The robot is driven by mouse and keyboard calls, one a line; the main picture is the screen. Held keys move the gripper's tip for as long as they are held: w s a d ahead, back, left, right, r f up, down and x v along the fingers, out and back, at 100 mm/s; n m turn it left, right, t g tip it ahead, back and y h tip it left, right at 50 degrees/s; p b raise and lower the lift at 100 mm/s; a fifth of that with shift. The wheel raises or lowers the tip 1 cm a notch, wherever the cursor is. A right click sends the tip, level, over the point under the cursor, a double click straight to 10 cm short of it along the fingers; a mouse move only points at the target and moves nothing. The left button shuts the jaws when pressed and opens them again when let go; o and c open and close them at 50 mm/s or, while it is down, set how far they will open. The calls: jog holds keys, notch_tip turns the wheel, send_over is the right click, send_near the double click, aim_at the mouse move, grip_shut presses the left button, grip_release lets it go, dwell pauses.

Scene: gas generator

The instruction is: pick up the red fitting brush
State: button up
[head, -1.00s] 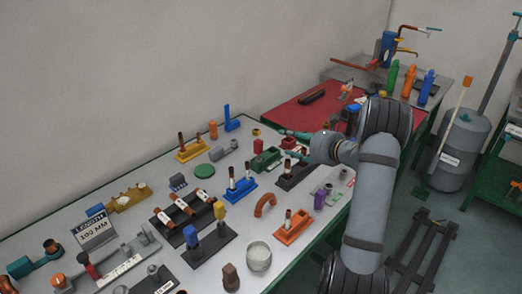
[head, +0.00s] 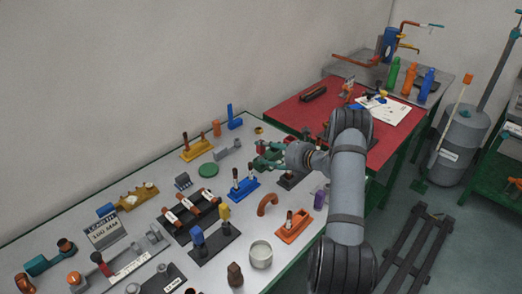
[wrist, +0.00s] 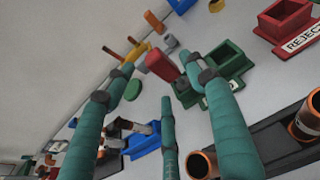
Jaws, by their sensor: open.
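A red, upright, block-like piece (wrist: 161,66) stands beside a green holder (wrist: 222,62) in the wrist view. It may be the red fitting brush, but its bristles do not show, so I cannot tell for sure. My gripper has teal fingers. In the head view my gripper (head: 261,154) is over the table near the green holder, which it partly hides. In the wrist view my gripper (wrist: 160,78) is open and empty, its fingers spread around the line to the red piece. Whether any finger touches it cannot be told.
A blue holder (head: 243,190) with two dark-handled pieces stands close on the left, and a yellow holder (head: 196,151) farther back. A red bin (wrist: 287,22) labelled REJECT and a black stand with copper-coloured cylinders (wrist: 202,163) are on the right in the wrist view.

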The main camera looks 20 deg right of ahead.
jog(key=shift+x, duration=1.1)
jog(key=c, duration=0.4)
jog(key=c, duration=0.7)
jog(key=shift+o, duration=0.2)
jog(key=shift+r, duration=0.1)
